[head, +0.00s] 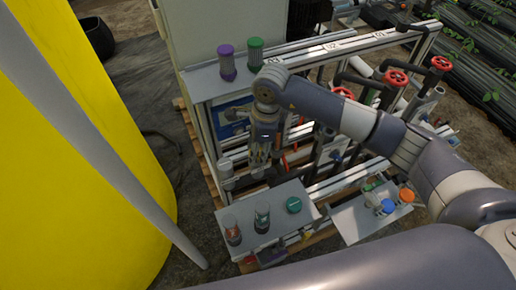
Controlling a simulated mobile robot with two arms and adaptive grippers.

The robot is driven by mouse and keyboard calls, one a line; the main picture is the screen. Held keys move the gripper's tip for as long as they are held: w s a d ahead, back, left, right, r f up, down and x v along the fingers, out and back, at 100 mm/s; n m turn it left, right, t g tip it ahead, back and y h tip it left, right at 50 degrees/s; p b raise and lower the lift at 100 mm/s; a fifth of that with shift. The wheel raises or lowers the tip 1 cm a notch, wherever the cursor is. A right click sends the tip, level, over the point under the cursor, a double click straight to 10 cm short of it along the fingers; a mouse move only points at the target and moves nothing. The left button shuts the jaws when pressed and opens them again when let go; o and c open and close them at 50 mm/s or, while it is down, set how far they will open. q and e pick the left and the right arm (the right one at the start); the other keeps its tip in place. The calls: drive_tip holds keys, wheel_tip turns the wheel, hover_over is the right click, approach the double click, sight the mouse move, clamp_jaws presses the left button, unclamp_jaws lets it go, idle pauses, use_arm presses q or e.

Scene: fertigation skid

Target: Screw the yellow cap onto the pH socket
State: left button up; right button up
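My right gripper (259,158) points down over the skid, above and behind the left shelf. It is small and partly in shadow, so I cannot tell if its fingers are open or shut, or if they hold anything. I cannot make out a yellow cap. No pH label is readable, so I cannot tell which fitting is the pH socket. Grey upright cylinders (226,170) stand just left of the gripper. My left gripper is not in view.
The left grey shelf (271,229) carries two clear vessels and a teal-capped item (294,204). The right tray (356,225) holds items with orange (407,195) and blue (388,206) caps. Purple (226,62) and green (255,54) canisters stand behind. A yellow tank (90,150) fills the left.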

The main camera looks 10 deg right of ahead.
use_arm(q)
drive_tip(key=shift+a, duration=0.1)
use_arm(e)
drive_tip(key=o, duration=1)
drive_tip(key=shift+r+p, duration=0.3)
drive_tip(key=shift+r, duration=0.2)
drive_tip(key=shift+r+p, duration=0.5)
drive_tip(key=shift+r, duration=0.3)
drive_tip(key=shift+r+p, duration=0.45)
drive_tip(key=shift+r, duration=0.5)
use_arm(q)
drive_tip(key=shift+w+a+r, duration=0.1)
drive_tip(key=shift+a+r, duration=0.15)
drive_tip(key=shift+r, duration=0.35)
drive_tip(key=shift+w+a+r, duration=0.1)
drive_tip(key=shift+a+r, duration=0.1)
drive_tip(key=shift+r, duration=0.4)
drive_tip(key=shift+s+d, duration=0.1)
